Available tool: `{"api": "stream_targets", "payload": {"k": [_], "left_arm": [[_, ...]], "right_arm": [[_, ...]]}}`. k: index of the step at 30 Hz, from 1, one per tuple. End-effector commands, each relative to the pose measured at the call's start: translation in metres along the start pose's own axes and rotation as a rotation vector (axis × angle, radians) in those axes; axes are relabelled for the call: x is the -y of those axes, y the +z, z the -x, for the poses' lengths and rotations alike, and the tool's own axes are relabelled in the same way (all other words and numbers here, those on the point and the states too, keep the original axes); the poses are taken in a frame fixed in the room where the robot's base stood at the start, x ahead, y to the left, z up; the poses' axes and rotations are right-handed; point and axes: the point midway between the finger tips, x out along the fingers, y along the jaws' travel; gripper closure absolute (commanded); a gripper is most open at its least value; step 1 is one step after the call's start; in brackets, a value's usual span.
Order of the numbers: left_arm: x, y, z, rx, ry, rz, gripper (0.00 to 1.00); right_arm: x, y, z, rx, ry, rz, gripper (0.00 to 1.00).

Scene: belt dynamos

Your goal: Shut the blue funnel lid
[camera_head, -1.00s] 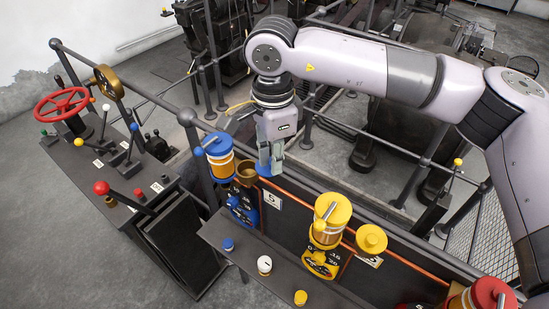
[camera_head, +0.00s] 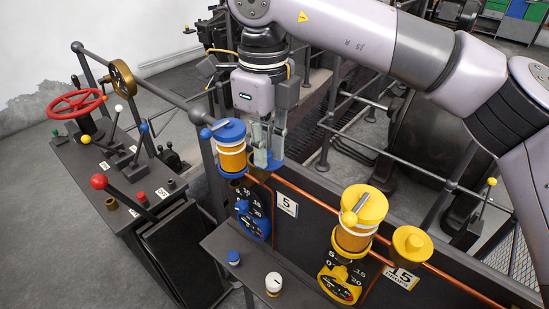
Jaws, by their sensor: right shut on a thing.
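The blue funnel lid (camera_head: 277,165) shows only as a small blue edge at the fingertips of my right gripper (camera_head: 267,158). The gripper points down with its fingers shut on the lid; they hide most of it. The brass funnel (camera_head: 258,174) is just under and beside the fingertips, largely covered, so I cannot tell how far the lid lies over it. The blue-topped oiler with an amber glass (camera_head: 231,156) stands close to the left of the fingers. My left gripper is not in view.
A yellow oiler (camera_head: 357,222) and a yellow-lidded funnel (camera_head: 411,242) stand to the right along the copper pipe (camera_head: 325,206). A grey shelf (camera_head: 245,246) with small caps is in front. A lever console (camera_head: 125,185) with a red wheel stands left.

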Motion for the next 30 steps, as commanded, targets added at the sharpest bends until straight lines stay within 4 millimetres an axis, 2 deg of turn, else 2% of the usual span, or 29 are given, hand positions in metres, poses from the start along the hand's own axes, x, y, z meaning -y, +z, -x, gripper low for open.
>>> {"api": "stream_targets", "payload": {"k": [3,15,30], "left_arm": [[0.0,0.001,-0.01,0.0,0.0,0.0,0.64],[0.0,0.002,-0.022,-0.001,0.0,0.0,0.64],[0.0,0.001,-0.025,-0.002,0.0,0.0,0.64]], "right_arm": [[-0.001,0.006,-0.001,0.005,-0.004,-0.108,1.0],[-0.001,0.02,0.001,0.005,-0.003,-0.385,1.0],[0.0,0.024,0.003,0.006,-0.002,-0.483,1.0]]}}
